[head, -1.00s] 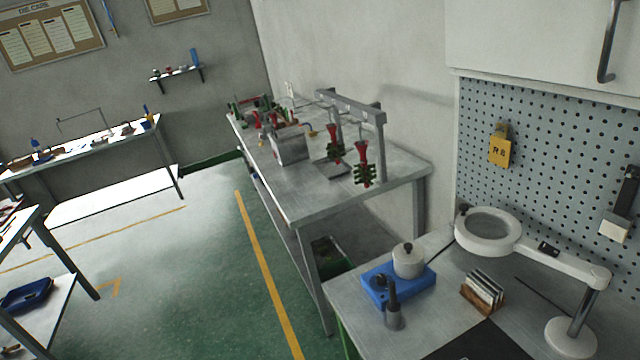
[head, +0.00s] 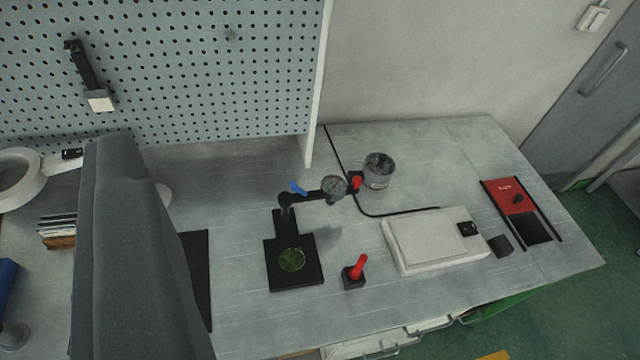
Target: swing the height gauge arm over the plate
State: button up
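The height gauge stands on the metal bench in the head view. Its black base plate (head: 282,274) lies flat with a round green piece (head: 291,260) on it. The gauge arm (head: 310,195) reaches from the post behind the plate out to the right, carrying a round dial (head: 334,187) and ending near a red part (head: 356,181). The dial is to the right of the plate, not above it. A blue lever (head: 298,188) sits by the post. A large grey shape at the left appears to be part of my arm. My gripper's fingers do not show.
A red-handled black block (head: 355,272) stands right of the plate. A grey tin (head: 378,170) is behind, near a black cable. A white box device (head: 434,241) and a red and black unit (head: 518,208) sit farther right. A pegboard (head: 200,70) rises behind.

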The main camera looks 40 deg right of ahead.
aim_at(285, 199)
jog(key=k, duration=0.55)
jog(key=z, duration=0.65)
jog(key=i, duration=1.25)
jog(key=u, duration=0.15)
